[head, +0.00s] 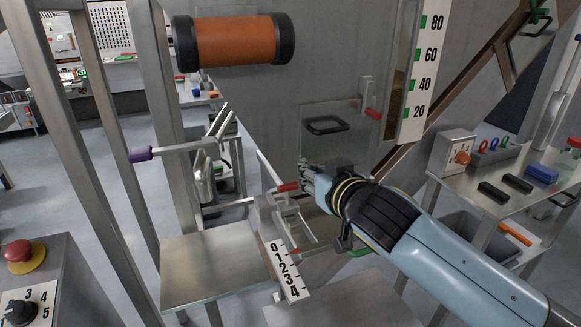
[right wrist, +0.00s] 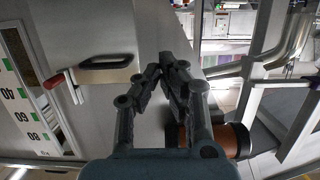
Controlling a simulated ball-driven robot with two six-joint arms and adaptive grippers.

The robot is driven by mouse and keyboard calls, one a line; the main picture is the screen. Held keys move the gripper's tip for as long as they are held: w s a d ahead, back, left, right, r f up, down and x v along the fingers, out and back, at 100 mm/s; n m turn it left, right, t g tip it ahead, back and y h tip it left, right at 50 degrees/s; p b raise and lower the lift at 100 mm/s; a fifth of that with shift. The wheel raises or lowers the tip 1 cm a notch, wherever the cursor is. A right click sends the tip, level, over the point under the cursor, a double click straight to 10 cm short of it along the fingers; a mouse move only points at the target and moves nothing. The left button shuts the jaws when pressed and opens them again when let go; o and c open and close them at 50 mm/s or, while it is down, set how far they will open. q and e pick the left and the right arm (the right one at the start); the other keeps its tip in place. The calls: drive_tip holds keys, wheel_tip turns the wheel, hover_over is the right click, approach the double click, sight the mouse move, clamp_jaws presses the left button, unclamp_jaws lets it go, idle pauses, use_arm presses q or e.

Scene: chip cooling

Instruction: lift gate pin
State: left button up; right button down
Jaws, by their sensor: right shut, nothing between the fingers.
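A red-tipped metal piece (head: 373,113) sits on a bracket at the upper right of a grey plate. The plate has a black handle (head: 326,125). In the right wrist view the red-tipped piece (right wrist: 54,81) is at left, beside the black handle (right wrist: 105,62). Another red grip (head: 288,187) is just left of my right gripper (head: 307,173); I cannot tell which red-ended piece is the gate pin. My right gripper is shut and empty, its fingertips (right wrist: 166,66) together and apart from the plate's handle. My left gripper is not in view.
A scale numbered 0 to 4 (head: 287,270) lies below the right gripper. An orange cylinder (head: 235,41) hangs at upper left. A purple-ended lever (head: 140,154) sticks out at left. A shelf (head: 520,200) with small parts stands at right.

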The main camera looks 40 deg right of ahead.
drive_tip(key=p, duration=0.2)
hover_over(288, 197)
drive_tip(key=s, duration=0.1)
wheel_tip(288, 197, down, 2)
use_arm(q)
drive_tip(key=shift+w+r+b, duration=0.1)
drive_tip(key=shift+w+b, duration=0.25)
drive_tip(key=shift+b, duration=0.6)
use_arm(e)
drive_tip(key=shift+s+d+f, duration=0.1)
drive_tip(key=shift+d+f, duration=0.05)
drive_tip(key=shift+f, duration=1)
drive_tip(key=shift+d+f, duration=0.1)
drive_tip(key=shift+f, duration=1.05)
